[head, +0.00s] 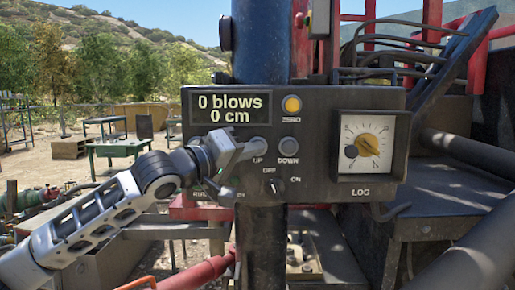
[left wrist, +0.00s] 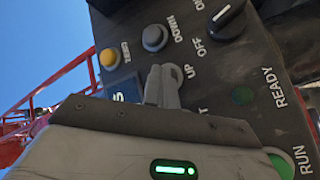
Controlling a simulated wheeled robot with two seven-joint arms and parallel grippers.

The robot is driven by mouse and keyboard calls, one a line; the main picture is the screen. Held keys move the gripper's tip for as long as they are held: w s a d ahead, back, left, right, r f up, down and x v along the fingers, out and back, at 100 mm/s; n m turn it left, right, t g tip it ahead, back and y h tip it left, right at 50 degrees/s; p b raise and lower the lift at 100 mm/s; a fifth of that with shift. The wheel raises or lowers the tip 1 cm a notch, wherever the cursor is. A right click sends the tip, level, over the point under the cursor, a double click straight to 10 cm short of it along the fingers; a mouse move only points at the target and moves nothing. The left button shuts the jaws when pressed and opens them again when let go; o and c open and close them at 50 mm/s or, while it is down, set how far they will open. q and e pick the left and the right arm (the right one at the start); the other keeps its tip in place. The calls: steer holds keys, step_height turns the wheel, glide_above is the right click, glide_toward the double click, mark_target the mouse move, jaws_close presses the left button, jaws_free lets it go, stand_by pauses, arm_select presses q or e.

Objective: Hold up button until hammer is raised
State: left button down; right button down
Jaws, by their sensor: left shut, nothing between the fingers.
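The dark control box (head: 320,112) faces me, and its display (head: 232,108) reads "0 blows" and "0 cm". The grey UP button (head: 260,146) is on its front, left of the DOWN button (head: 288,146). My left gripper (head: 246,149) is shut and empty, with its fingertips at the UP button. In the left wrist view the shut fingertips (left wrist: 164,86) cover most of that button, beside the "UP" label. I cannot tell whether the button is pressed in. No hammer can be made out clearly. My right gripper is not in view.
The yellow ZERO button (head: 291,104) is above DOWN. A black OFF/ON knob (head: 274,186) sits below the buttons, and a LOG dial (head: 366,145) is at the right. A dark vertical column (head: 261,45) stands behind the box. Green tables (head: 120,148) are farther back left.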

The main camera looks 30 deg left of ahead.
arm_select(q)
steer(key=shift+s+d+b, duration=0.5)
steer(key=shift+s+b, duration=0.15)
steer(key=shift+s, duration=0.15)
steer(key=shift+s+d+f+b, duration=0.1)
steer(key=shift+s+d+b, duration=0.35)
steer(key=shift+s, duration=0.25)
steer(key=shift+s+d+b, duration=0.4)
steer(key=shift+s+b, duration=0.1)
steer(key=shift+s, duration=0.25)
steer(key=shift+s+d+f+b, duration=0.1)
steer(key=shift+s+d+b, duration=0.35)
steer(key=shift+s, duration=0.25)
